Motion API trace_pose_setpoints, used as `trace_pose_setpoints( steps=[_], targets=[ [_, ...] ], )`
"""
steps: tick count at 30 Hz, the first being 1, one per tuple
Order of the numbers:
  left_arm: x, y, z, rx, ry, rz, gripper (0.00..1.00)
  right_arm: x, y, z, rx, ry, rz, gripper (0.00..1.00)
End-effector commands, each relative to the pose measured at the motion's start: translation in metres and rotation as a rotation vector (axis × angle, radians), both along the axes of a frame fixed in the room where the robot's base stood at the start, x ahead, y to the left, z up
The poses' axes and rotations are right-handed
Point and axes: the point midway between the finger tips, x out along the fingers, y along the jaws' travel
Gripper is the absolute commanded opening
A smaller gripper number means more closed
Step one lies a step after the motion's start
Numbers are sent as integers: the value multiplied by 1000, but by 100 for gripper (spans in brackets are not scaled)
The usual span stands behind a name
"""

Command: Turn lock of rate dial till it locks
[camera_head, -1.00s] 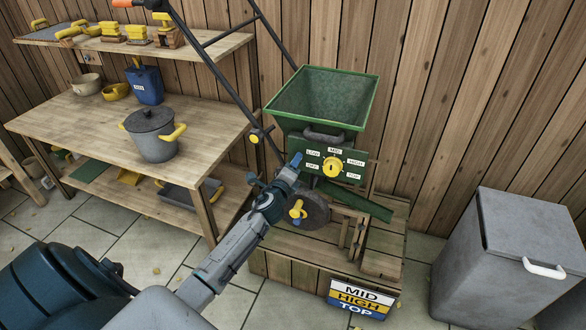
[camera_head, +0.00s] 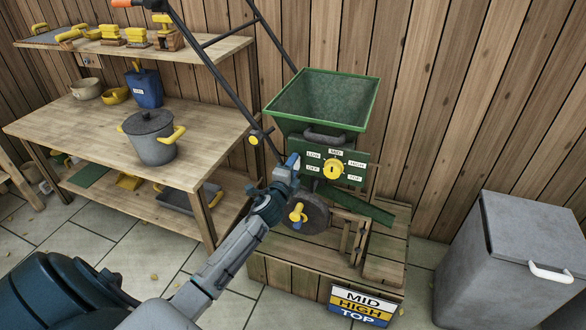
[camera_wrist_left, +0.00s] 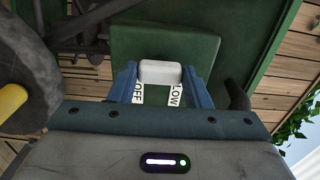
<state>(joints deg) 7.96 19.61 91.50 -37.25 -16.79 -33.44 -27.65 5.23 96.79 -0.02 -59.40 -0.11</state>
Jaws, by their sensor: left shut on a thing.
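The yellow rate dial (camera_head: 333,169) sits on a green panel (camera_head: 313,182) of the green hopper machine, ringed by labels OFF, LOW, MID, HIGH and TOP. My left gripper (camera_head: 292,162) is at the panel's left edge, beside OFF and LOW. In the left wrist view its blue fingers (camera_wrist_left: 160,85) are shut on a small pale block (camera_wrist_left: 160,72), seemingly the dial's lock. The OFF (camera_wrist_left: 138,92) and LOW (camera_wrist_left: 176,94) labels show just below the block. The block is hidden in the head view, and the dial is not visible in the wrist view. My right gripper is out of view.
The green hopper (camera_head: 322,100) rises above the panel. A grey wheel with a yellow handle (camera_head: 297,213) is just below my gripper. A dark tubular handle (camera_head: 215,75) stands behind left. A workbench (camera_head: 95,125) is left, a grey bin (camera_head: 510,260) right.

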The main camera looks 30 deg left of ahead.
Motion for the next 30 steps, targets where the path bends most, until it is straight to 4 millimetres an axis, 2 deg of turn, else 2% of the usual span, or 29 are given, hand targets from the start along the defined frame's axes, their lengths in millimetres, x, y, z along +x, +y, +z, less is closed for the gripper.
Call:
trace_pose_setpoints(
  steps=[8, 9, 12, 23, 28, 30],
  targets=[
    [0, 0, -1, -5, 1, 0, 21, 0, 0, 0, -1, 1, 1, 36],
    [0, 0, -1, -5, 1, 0, 48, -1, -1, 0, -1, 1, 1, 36],
    [0, 0, -1, -4, 1, 0, 65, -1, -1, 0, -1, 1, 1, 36],
    [-5, -1, -1, -1, 1, 0, 65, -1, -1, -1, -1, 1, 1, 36],
    [-29, -7, -3, 0, 2, -1, 65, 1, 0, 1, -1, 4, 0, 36],
    [-43, -10, -3, -1, 2, -1, 65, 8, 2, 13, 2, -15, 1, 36]
  ],
)
